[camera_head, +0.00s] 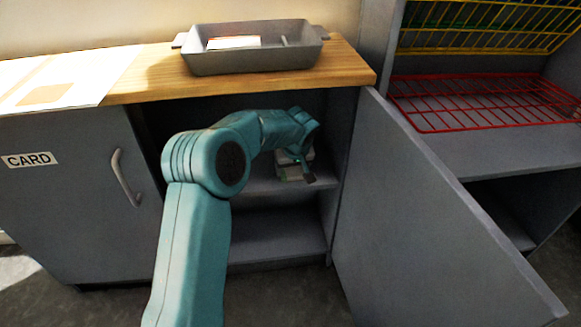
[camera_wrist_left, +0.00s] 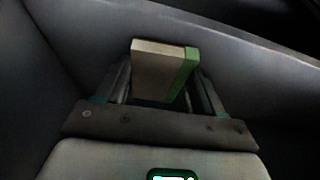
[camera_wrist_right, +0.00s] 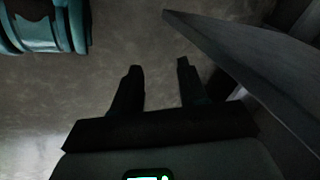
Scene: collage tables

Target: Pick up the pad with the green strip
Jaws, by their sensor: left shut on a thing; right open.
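The pad with the green strip (camera_wrist_left: 160,68) shows in the left wrist view as a pale block with a green band along its right side. My left gripper (camera_wrist_left: 165,90) is shut on it, with a finger on each side. In the head view my left gripper (camera_head: 297,165) is inside the open cupboard, at the shelf, and the pad (camera_head: 289,171) is mostly hidden by it. My right gripper (camera_wrist_right: 157,75) is open and empty in the right wrist view, above the floor.
The open door (camera_head: 430,220) swings out at right. A grey tray (camera_head: 250,60) with a pale item stands on the wooden top. A red wire rack (camera_head: 480,103) is at right. A closed door marked CARD (camera_head: 75,190) is at left.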

